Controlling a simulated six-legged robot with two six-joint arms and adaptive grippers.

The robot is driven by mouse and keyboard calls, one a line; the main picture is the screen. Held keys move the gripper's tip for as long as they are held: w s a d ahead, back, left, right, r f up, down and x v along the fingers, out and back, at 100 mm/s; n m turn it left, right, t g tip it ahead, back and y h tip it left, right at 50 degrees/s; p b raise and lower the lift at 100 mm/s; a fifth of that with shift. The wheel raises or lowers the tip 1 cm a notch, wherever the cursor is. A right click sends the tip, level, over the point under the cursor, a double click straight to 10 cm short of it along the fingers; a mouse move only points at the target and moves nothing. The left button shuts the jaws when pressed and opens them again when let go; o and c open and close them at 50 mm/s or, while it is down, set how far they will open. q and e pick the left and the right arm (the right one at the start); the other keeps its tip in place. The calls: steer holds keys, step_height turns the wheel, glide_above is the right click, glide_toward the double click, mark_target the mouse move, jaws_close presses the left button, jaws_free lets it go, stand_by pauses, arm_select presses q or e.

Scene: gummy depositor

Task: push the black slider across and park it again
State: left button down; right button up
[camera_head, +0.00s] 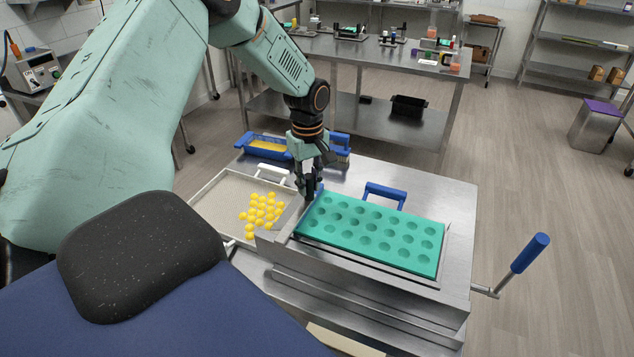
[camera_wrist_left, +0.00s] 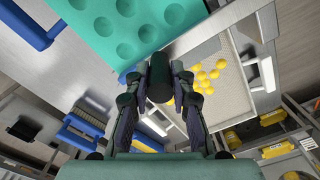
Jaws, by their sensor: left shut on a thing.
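My left gripper (camera_head: 310,187) is at the far left corner of the green mold tray (camera_head: 378,232). In the left wrist view my left gripper (camera_wrist_left: 159,88) is shut on the black slider (camera_wrist_left: 159,82), a dark cylinder held between both fingers. In the head view the slider is mostly hidden by the fingers. The green mold (camera_wrist_left: 120,30) has rows of round cavities that look empty and lies just beside the slider. My right gripper is not in view.
A pale tray with a mesh-like floor (camera_head: 212,203) holds several yellow gummies (camera_head: 262,212) left of the mold. A blue handle (camera_head: 386,193) stands behind the mold, and a blue-gripped crank (camera_head: 530,253) sticks out at right.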

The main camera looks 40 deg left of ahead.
arm_select(q)
steer(key=shift+s+a+r, duration=0.1)
steer(key=shift+s+a, duration=0.1)
steer(key=shift+a, duration=0.85)
steer(key=shift+d, duration=0.1)
steer(key=c, duration=1.5)
jaws_free()
steer(key=o, duration=0.4)
steer(key=shift+s+d+r, duration=0.1)
steer(key=shift+s, duration=0.05)
steer(key=shift+c, duration=0.2)
step_height(320, 180, up, 12)
